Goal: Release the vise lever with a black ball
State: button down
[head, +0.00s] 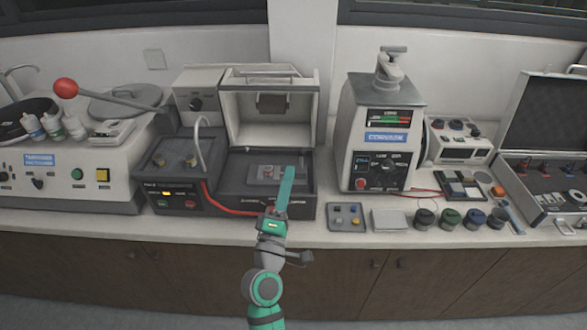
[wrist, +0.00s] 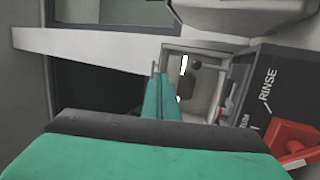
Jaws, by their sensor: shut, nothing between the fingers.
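The open cut-off machine (head: 235,190) stands mid-bench. A small grey vise (head: 262,172) sits on its dark bed. I cannot make out the black-balled lever in the head view; my gripper may cover part of that area. In the wrist view a small black ball (wrist: 195,63) shows inside a pale recess, just right of my fingers. My gripper (head: 288,170) has teal fingers, shut and empty, pointing up over the right side of the machine bed. It also shows in the wrist view (wrist: 158,76). I cannot tell whether the fingers touch anything.
A lever with a red ball (head: 65,88) rises at the left. A mounting press (head: 380,130) stands to the right. A red cable (head: 228,206) crosses the machine's front. Jars (head: 450,219) and a small tray (head: 346,217) line the front edge at the right.

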jog(key=s+a+f+m+g+y, duration=0.35)
jog(key=s+f+y, duration=0.25)
jog(key=s+f, duration=1.3)
jog(key=s+f+m+g, duration=0.1)
jog(key=s+m, duration=0.4)
jog(key=s, duration=0.6)
jog(key=s+f+m+g+y, duration=0.1)
jog(key=s+m, duration=0.3)
jog(key=s, duration=0.8)
jog(key=shift+s+f+m, duration=0.3)
jog(key=shift+f+m, duration=0.05)
jog(key=shift+f, duration=0.45)
jog(key=shift+w+g, duration=0.1)
jog(key=shift+g, duration=0.15)
